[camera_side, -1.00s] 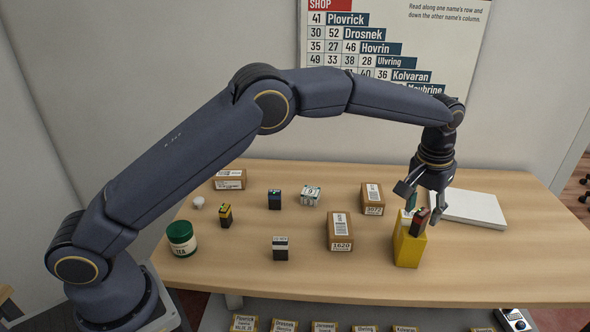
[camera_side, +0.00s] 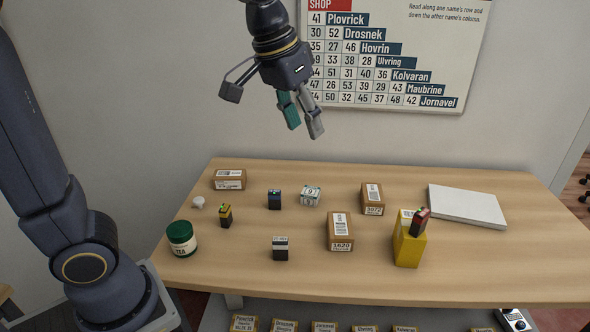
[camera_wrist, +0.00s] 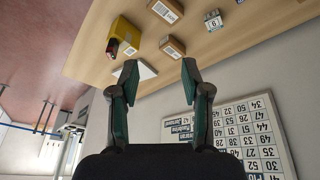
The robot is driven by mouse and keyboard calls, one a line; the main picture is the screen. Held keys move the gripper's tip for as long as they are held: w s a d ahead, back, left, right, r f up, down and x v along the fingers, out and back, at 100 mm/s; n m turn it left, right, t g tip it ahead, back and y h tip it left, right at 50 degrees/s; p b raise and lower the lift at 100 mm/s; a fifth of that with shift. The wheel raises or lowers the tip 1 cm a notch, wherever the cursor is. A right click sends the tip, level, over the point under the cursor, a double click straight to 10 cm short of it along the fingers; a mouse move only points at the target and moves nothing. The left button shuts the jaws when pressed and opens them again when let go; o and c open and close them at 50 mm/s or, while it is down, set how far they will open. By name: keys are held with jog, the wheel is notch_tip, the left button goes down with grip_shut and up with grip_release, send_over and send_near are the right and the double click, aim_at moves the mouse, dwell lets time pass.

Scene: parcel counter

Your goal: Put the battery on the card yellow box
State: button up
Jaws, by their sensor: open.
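A red and dark battery (camera_side: 420,221) rests on top of the yellow box (camera_side: 408,249), at its right side and slightly tilted, beside a white label on the box top. The yellow box stands at the right front of the table. In the wrist view the battery (camera_wrist: 113,47) also sits on the yellow box (camera_wrist: 127,33). My gripper (camera_side: 303,132) is open and empty, high above the back of the table and well to the left of the box. Its two fingers are spread in the wrist view (camera_wrist: 160,72).
Brown parcels (camera_side: 340,231) (camera_side: 372,199) stand left of the yellow box. A white slab (camera_side: 466,206) lies behind it. Other batteries (camera_side: 280,248) (camera_side: 274,199) (camera_side: 225,215), a white numbered block (camera_side: 310,196) and a green tea jar (camera_side: 182,238) stand further left. The air around my gripper is clear.

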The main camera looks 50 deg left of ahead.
jog(key=s+a+f, duration=0.2)
jog(key=s+f, duration=0.1)
jog(key=s, duration=0.5)
jog(key=s+a+f+t, duration=0.1)
jog(key=s+a+f, duration=0.2)
jog(key=s, duration=0.4)
jog(key=shift+s+f+t+y, duration=0.3)
jog(key=shift+s+f, duration=0.05)
jog(key=shift+f, duration=0.15)
